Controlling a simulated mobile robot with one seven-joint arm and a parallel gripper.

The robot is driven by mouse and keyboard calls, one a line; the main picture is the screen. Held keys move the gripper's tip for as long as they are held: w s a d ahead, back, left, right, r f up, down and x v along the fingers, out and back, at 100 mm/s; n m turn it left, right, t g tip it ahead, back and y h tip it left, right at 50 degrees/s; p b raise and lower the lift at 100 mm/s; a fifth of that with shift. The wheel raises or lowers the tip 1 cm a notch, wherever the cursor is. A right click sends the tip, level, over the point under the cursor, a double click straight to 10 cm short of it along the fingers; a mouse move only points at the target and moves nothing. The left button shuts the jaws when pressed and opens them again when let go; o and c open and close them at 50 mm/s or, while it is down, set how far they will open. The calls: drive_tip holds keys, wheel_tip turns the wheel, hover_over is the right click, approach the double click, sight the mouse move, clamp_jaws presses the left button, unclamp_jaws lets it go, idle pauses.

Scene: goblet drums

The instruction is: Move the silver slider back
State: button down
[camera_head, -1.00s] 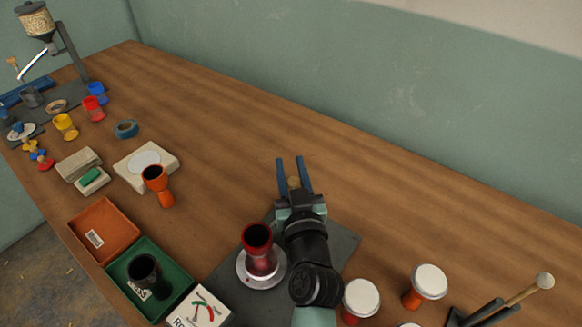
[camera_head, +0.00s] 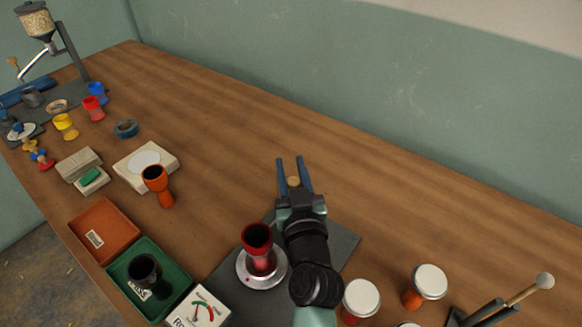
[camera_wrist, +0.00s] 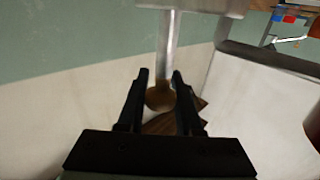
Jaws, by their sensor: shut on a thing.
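My gripper (camera_head: 291,172) points toward the wall from the middle of the table, over a dark mat. In the wrist view my gripper (camera_wrist: 160,80) has its black fingers closed around a round brown wooden knob (camera_wrist: 160,97). The knob is on the end of a silver rod (camera_wrist: 170,45), which looks like the silver slider and runs to a pale metal block (camera_wrist: 195,5) at the top edge. In the head view the knob (camera_head: 293,182) shows between the fingers. The rod and block are hidden there below or behind my gripper and arm.
A red goblet (camera_head: 257,238) stands on a silver disc (camera_head: 245,279) just left of my arm. White-topped drums (camera_head: 360,296) stand to the right. An orange goblet (camera_head: 157,187) and green tray (camera_head: 115,270) are further left. The table toward the wall is clear.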

drive_tip(key=w+d+b, duration=0.1)
drive_tip(key=w+b, duration=0.1)
drive_tip(key=w+d+b, duration=0.1)
drive_tip(key=d, duration=0.1)
drive_tip(key=shift+w+r+b, duration=0.1)
drive_tip(key=shift+w+b, duration=0.3)
drive_tip(key=c, duration=1)
unclamp_jaws()
drive_tip(key=o, duration=0.4)
drive_tip(key=shift+w, duration=0.15)
drive_tip(key=shift+s+d+b, duration=0.15)
drive_tip(key=shift+s+d, duration=0.05)
drive_tip(key=shift+s, duration=1.05)
drive_tip(key=shift+s+d+b, duration=0.1)
drive_tip(key=shift+s+d, duration=0.1)
drive_tip(key=shift+s, duration=1.1)
drive_tip(key=shift+s+d+b, duration=0.15)
drive_tip(key=shift+s+d, duration=0.05)
drive_tip(key=shift+s, duration=1.05)
